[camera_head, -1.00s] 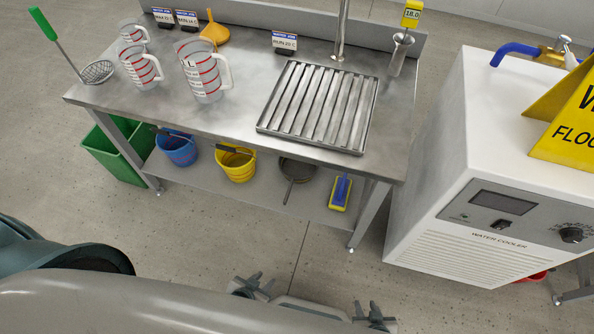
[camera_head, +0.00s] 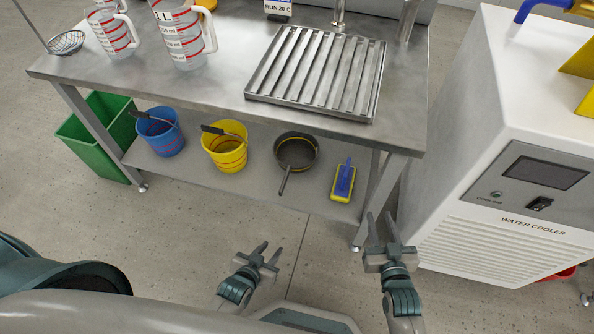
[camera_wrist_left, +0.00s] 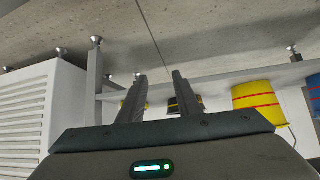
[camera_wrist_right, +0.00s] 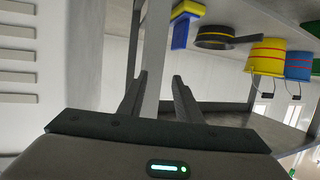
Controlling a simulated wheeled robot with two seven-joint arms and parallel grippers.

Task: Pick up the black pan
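The black pan (camera_head: 297,152) lies on the lower shelf of the steel bench, its handle pointing to the front. In the right wrist view the pan (camera_wrist_right: 214,37) shows past the fingers, right of centre. In the left wrist view a dark part of it (camera_wrist_left: 184,104) shows, partly hidden behind a finger. My left gripper (camera_head: 270,249) is open and empty, in front of the shelf and apart from the pan. My right gripper (camera_head: 380,217) is open and empty, near the bench's front right leg.
On the shelf (camera_head: 210,183), a yellow bucket (camera_head: 225,148) stands left of the pan and a blue-and-yellow brush (camera_head: 344,181) lies right of it. A blue bucket (camera_head: 160,134) is further left. The tabletop (camera_head: 215,88) overhangs. The water cooler (camera_head: 470,170) stands right.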

